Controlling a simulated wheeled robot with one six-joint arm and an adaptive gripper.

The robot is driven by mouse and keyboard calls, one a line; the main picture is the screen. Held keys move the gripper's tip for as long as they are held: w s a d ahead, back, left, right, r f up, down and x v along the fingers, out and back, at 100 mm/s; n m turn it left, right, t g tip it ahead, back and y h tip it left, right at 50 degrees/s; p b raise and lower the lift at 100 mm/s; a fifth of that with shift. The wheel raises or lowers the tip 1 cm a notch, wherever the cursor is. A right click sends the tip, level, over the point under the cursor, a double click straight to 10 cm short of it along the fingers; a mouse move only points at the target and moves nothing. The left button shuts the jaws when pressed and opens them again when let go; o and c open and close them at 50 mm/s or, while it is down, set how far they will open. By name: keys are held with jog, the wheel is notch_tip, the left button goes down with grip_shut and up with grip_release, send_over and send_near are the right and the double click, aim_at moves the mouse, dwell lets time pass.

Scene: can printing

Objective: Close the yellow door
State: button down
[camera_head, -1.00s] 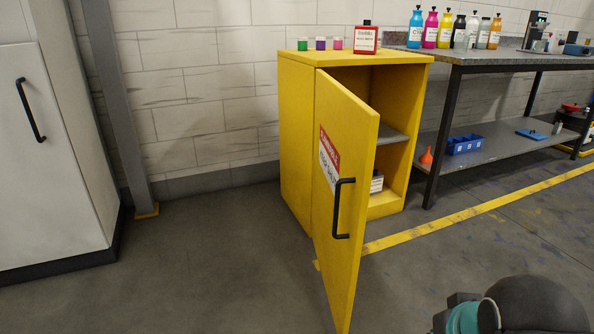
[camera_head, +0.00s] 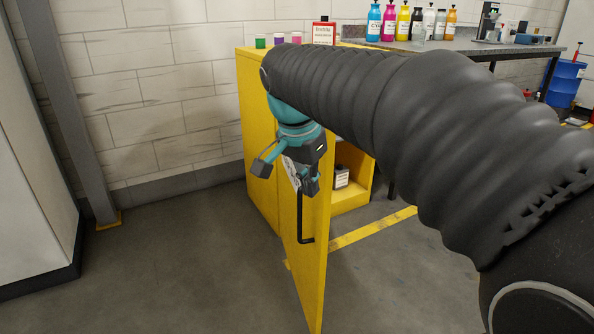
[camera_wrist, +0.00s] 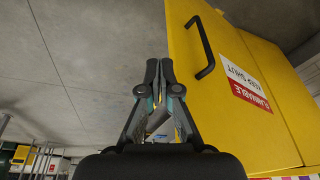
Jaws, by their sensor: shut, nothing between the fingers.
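The yellow door (camera_head: 309,272) stands open, swung out from the yellow cabinet (camera_head: 253,140) toward me. Its black bar handle (camera_head: 301,222) is on the outer face. In the wrist view, the door (camera_wrist: 190,35) fills the right side, with its handle (camera_wrist: 201,42) and a red-and-white sign (camera_wrist: 243,85). My gripper (camera_head: 311,188) hangs beside the door's upper part in the head view, above the handle, and covers most of the sign. Its fingers (camera_wrist: 158,68) are shut and empty in the wrist view, left of the handle. I cannot tell whether they touch the door.
My dark arm crosses the right of the head view and hides part of the cabinet opening. A labelled container (camera_head: 341,177) stands inside. Small jars and a red bottle (camera_head: 323,32) stand on top. A workbench (camera_head: 470,47) is at the back right. Floor left of the door is clear.

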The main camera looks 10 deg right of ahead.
jog(key=w+a+r+m+g+h+p, duration=0.2)
jog(key=w+a+m, duration=0.3)
jog(key=w, duration=0.5)
jog(key=m+b, duration=0.2)
send_over(318, 198)
jog(key=a, duration=0.2)
notch_tip(318, 198, down, 9)
jog(key=shift+s+f, duration=0.15)
jog(key=shift+s, duration=0.05)
